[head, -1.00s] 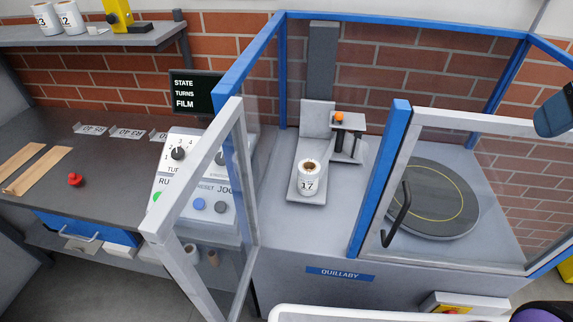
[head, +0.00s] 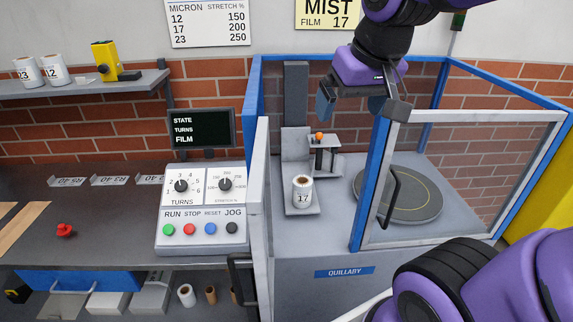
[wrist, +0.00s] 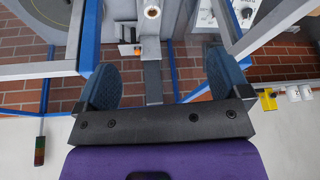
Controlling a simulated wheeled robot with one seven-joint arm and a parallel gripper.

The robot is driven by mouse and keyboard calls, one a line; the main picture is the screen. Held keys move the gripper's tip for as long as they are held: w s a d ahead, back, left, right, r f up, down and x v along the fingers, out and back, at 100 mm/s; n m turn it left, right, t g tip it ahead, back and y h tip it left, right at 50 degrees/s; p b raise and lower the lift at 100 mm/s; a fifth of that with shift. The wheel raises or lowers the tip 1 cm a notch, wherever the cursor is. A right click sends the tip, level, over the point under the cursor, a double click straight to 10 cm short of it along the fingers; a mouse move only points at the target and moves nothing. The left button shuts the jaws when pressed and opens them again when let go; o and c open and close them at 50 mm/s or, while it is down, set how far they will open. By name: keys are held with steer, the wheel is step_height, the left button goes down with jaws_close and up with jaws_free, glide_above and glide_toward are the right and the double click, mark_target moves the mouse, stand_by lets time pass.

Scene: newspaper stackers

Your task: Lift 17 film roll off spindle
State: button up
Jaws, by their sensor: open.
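The white film roll marked 17 (head: 302,191) stands upright on the grey carriage plate (head: 298,211) inside the blue-framed machine. The wrist view shows its top and brown core (wrist: 152,12) at the upper middle. The spindle itself cannot be made out inside the core. My gripper (head: 350,107) is open and empty, above and to the right of the roll, near the top of the enclosure. In the wrist view its two blue fingers (wrist: 163,85) are spread wide, with the roll beyond them.
A clear framed door (head: 262,190) stands open left of the roll. Another framed panel with a black handle (head: 390,197) stands at right before the turntable (head: 425,197). A post with an orange knob (head: 319,137) rises just behind the roll. A control panel (head: 200,210) is at left.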

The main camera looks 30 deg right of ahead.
steer(key=w+d+f+m+g, duration=0.15)
steer(key=w+f, duration=0.25)
steer(key=w, duration=0.6)
steer(key=m+g, duration=0.2)
steer(key=m, duration=0.2)
glide_above(302, 189)
steer(key=s, duration=0.1)
step_height(302, 189, down, 16)
steer(key=w+f, duration=0.1)
steer(key=f, duration=0.2)
steer(key=w+d+f+m, duration=0.1)
steer(key=f, duration=0.2)
steer(key=w+f+m+g, duration=0.1)
steer(key=f, duration=0.2)
steer(key=shift+w+d+f, duration=0.15)
steer(key=shift+f, duration=5.75)
steer(key=shift+c, duration=0.4)
steer(key=c, duration=1.1)
steer(key=shift+o, duration=0.2)
steer(key=shift+r, duration=5.05)
steer(key=shift+w, duration=0.1)
